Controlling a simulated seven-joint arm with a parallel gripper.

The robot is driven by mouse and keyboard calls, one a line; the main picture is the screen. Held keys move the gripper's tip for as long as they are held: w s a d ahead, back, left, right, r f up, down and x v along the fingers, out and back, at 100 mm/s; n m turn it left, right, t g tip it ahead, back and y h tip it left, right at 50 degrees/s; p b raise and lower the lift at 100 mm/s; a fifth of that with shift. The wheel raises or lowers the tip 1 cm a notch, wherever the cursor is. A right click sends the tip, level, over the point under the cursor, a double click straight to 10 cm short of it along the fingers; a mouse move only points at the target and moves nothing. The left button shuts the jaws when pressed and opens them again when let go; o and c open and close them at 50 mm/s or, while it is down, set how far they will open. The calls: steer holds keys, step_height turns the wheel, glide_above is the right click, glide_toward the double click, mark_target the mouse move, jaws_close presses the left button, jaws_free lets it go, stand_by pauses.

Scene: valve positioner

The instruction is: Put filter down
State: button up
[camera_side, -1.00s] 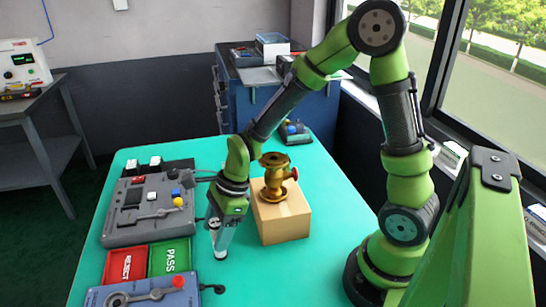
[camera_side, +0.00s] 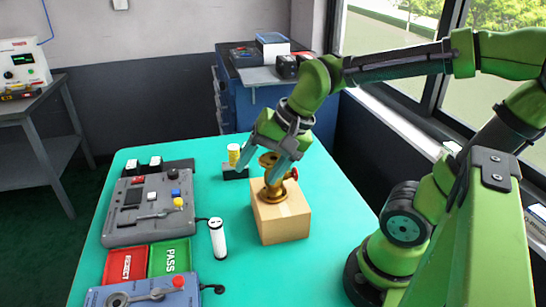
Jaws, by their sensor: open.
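A white cylinder with a dark-marked top, which looks like the filter (camera_side: 218,241), stands upright on the teal table, left of the cardboard box. Nothing touches it. My gripper (camera_side: 257,167) is open at the brass valve (camera_side: 268,194) on top of the box. One finger passes in front of the valve and hides part of it; the other is to its left. I cannot tell whether the fingers touch the valve. A yellow cylinder (camera_side: 234,154) stands in a dark block behind the left finger.
The cardboard box (camera_side: 283,222) stands mid-table. Grey control boxes (camera_side: 148,210) with levers and buttons line the left side. The table front right of the filter is clear.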

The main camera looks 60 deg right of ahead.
steer(key=s+n, duration=0.1)
steer(key=n, duration=0.1)
steer(key=s+d+r+n+t, duration=0.1)
steer(key=n, duration=0.1)
steer(key=s+r+n, duration=0.1)
steer(key=n, duration=0.2)
steer(key=shift+s+d+r+t, duration=0.2)
steer(key=shift+s+r+t, duration=0.05)
steer(key=shift+s+t, duration=0.15)
steer(key=shift+w, duration=0.1)
stand_by(0.6)
